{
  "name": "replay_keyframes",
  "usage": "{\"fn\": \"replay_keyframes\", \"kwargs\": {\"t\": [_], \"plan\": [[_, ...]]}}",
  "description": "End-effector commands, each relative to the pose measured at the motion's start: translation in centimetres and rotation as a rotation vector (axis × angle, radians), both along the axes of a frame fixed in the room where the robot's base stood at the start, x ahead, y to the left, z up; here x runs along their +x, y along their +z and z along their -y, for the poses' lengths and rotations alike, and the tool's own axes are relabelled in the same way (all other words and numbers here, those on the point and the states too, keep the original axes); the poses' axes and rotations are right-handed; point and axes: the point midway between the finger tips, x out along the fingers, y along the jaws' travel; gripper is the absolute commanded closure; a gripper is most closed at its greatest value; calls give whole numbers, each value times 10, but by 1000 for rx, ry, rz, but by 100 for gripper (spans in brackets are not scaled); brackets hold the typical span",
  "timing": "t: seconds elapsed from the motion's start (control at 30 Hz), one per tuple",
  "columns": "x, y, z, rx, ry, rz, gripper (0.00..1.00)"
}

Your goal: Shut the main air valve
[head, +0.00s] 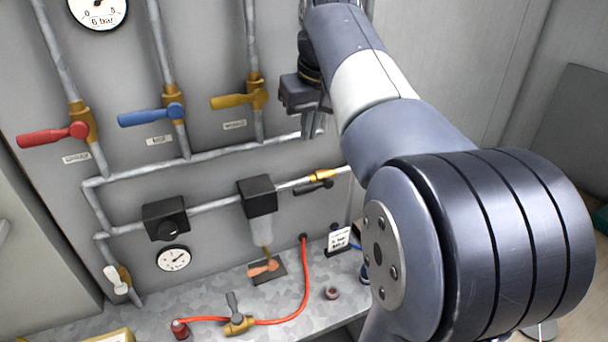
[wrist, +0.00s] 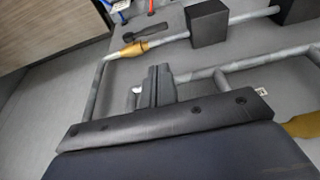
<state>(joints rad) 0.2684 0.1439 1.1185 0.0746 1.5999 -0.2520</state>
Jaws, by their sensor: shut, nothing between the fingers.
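No readable label marks the main air valve. A brass valve (head: 322,175) with a black lever (head: 315,187) sits on the lower pipe at the right, and the lever lies roughly along the pipe. The wrist view also shows the brass valve (wrist: 132,50) and its black lever (wrist: 146,45). My gripper (head: 314,132) points down in front of the panel, above that valve. Its fingers (wrist: 154,88) are shut and empty, apart from the lever.
Red (head: 52,135), blue (head: 146,117) and yellow (head: 234,101) lever handles stick out left on the upright pipes. A black regulator (head: 165,217) and a black filter block (head: 257,195) share the lower pipe. A red hose (head: 303,285) crosses the bench (head: 220,290).

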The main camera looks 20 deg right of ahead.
Motion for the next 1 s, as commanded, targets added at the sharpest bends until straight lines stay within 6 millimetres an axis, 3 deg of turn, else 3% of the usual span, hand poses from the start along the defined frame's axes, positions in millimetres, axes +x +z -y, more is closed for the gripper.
{"fn": "replay_keyframes", "kwargs": {"t": [0.4, 0.6, 0.8, 1.0], "plan": [[23, -82, 0, 1, 0, -6, 100], [25, -111, 0, 1, 0, -3, 100], [25, -125, 0, 0, 0, -1, 100], [25, -127, 0, 0, 0, 0, 100]]}}
